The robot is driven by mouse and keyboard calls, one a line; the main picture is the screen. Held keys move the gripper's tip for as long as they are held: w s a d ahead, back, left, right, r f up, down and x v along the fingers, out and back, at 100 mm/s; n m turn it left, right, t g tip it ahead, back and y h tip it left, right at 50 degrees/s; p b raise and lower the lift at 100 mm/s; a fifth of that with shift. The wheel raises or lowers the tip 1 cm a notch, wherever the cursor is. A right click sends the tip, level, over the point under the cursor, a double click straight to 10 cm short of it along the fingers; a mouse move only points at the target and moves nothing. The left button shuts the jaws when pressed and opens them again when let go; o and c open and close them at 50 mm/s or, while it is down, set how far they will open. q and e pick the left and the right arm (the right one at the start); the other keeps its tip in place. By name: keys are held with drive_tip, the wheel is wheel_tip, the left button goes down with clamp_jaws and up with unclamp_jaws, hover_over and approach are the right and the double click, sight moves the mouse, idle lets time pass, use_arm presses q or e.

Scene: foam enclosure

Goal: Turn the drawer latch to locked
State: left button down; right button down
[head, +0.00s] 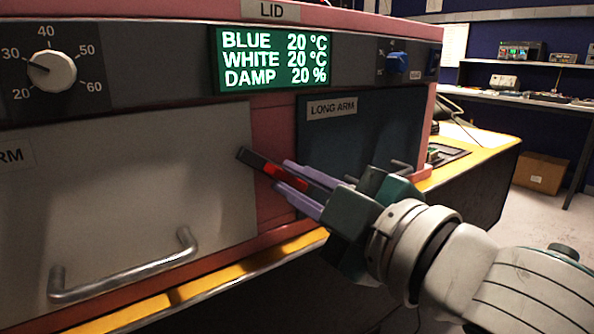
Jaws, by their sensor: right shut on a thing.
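The drawer latch (252,158) is a dark bar with a red section, on the pink strip at the right edge of the white drawer front (130,185). It slants from upper left to lower right, and its dark upper end overlaps the drawer's edge in the picture. My right gripper (281,174) reaches in from the right. Its two lilac fingers are shut on the latch around the red section. The latch's lower right part is hidden between the fingers. My left gripper is not in view.
The drawer has a metal bar handle (125,269) at its lower part. A dark panel labelled LONG ARM (345,130) is right of the latch, behind my gripper. A dial (52,71), green display (273,60) and blue knob (397,62) sit above. The yellow bench edge (190,291) runs below.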

drive_tip(key=n, duration=0.4)
drive_tip(key=shift+p, duration=0.3)
drive_tip(key=shift+f+n, duration=0.15)
drive_tip(key=shift+n, duration=1.55)
drive_tip(key=c, duration=0.9)
unclamp_jaws()
